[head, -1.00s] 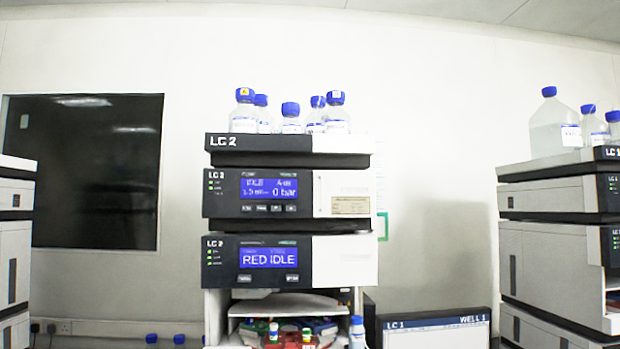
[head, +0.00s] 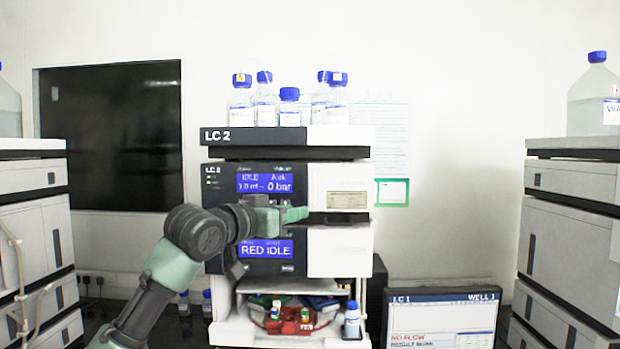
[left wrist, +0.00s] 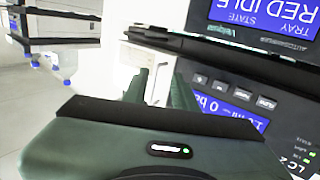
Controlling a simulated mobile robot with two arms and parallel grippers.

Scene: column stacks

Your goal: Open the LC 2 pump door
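The LC 2 pump module (head: 222,183) is the second unit from the top of the central stack. Its blue display reads IDLE and 0 bar. The light pump door (head: 345,180), with a small label, fills its right part and looks shut, flush with the front. My left gripper (head: 303,214) is in front of the pump's lower edge, its fingers pointing right near the door's lower left corner. I cannot tell whether it touches the door. My right gripper is not in view.
Several blue-capped bottles (head: 290,108) stand on top of the stack. The RED IDLE module (head: 340,252) lies below the pump, above an open bay with vials. A monitor (head: 440,296) stands at lower right.

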